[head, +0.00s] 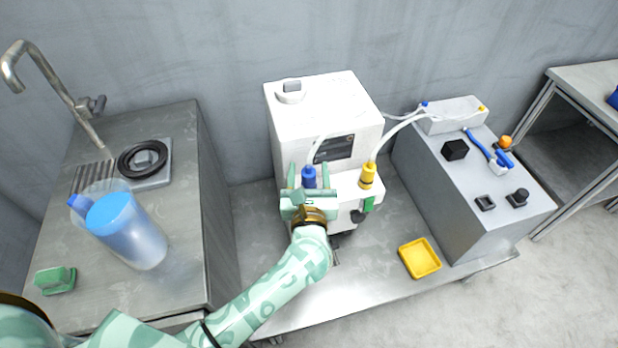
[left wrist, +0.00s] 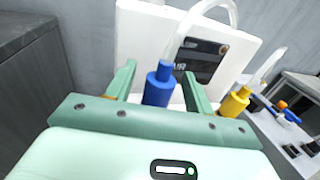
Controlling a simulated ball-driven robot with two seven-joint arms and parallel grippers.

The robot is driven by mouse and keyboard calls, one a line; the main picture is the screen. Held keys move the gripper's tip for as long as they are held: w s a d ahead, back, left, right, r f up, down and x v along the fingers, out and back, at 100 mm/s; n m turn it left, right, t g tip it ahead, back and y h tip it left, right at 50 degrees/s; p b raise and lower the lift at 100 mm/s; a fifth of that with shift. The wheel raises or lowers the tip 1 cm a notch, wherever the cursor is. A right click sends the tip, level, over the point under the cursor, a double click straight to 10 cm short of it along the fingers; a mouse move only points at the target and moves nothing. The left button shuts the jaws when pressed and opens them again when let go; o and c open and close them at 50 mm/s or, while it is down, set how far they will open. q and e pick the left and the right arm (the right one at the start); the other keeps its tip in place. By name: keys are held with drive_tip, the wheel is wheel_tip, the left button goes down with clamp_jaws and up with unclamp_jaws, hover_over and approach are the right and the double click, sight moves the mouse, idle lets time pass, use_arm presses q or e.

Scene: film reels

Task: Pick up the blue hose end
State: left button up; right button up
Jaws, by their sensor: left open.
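The blue hose end (head: 309,177) stands upright at the front of the white machine (head: 318,107), with a clear hose rising from its top. In the left wrist view the blue hose end (left wrist: 159,85) sits between the two fingers, with a visible gap on either side. My left gripper (head: 309,190) is open around it. The gripper also shows in the left wrist view (left wrist: 160,88). The lower part of the blue end is hidden behind the gripper body. My right gripper is not in view.
A yellow hose end (head: 367,175) stands close to the right of my left gripper. A yellow tray (head: 419,258) lies on the metal bench at right. A blue-lidded jug (head: 125,230) and a green block (head: 55,280) stand on the left counter. A grey cabinet (head: 500,215) stands at right.

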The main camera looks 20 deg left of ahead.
use_arm(q)
drive_tip(key=c, duration=1.1)
